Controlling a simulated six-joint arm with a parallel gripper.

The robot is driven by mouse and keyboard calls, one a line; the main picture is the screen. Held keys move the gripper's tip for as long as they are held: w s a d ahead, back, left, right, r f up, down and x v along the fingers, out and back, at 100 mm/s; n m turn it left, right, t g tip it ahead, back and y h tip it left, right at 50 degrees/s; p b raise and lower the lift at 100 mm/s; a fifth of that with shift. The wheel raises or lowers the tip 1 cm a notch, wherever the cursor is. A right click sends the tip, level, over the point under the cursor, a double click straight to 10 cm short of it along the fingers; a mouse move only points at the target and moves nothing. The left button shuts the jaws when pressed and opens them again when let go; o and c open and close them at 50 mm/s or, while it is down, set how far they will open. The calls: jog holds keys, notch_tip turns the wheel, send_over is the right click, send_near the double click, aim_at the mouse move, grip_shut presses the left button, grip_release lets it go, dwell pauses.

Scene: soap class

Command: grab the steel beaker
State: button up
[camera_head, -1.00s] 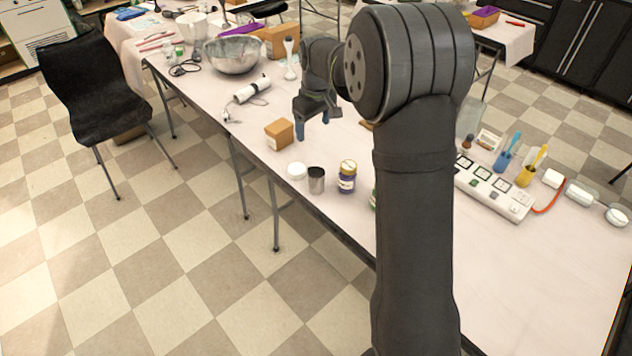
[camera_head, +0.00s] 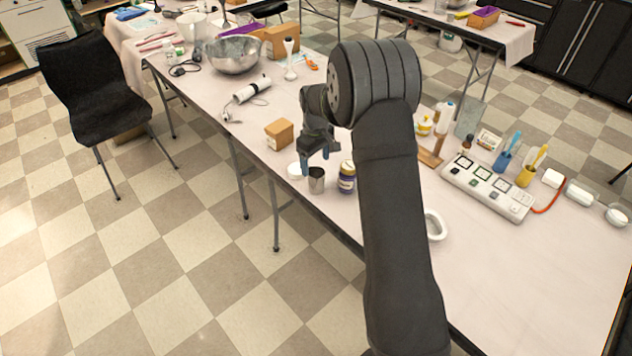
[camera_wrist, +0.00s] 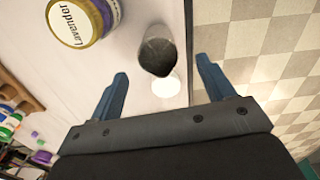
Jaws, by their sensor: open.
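The steel beaker (camera_head: 316,181) stands near the table's front edge in the head view. In the wrist view the beaker (camera_wrist: 157,52) shows its dark open mouth, ahead of and between the lines of the two blue fingers. My gripper (camera_head: 317,162) is above and close to the beaker. In the wrist view my gripper (camera_wrist: 162,82) is open, with nothing between its fingers. I cannot tell how far the fingertips are above the beaker's rim.
A purple jar labelled Lavender (camera_wrist: 82,20) stands close beside the beaker; it also shows in the head view (camera_head: 347,178). A white round lid or jar (camera_head: 297,170) is just left of the beaker. A cardboard box (camera_head: 279,134) stands behind. The table edge is close.

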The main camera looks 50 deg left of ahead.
aim_at(316, 177)
notch_tip(316, 177, down, 8)
jog(key=shift+w+r, duration=0.1)
jog(key=shift+w, duration=0.05)
jog(key=c, duration=1.1)
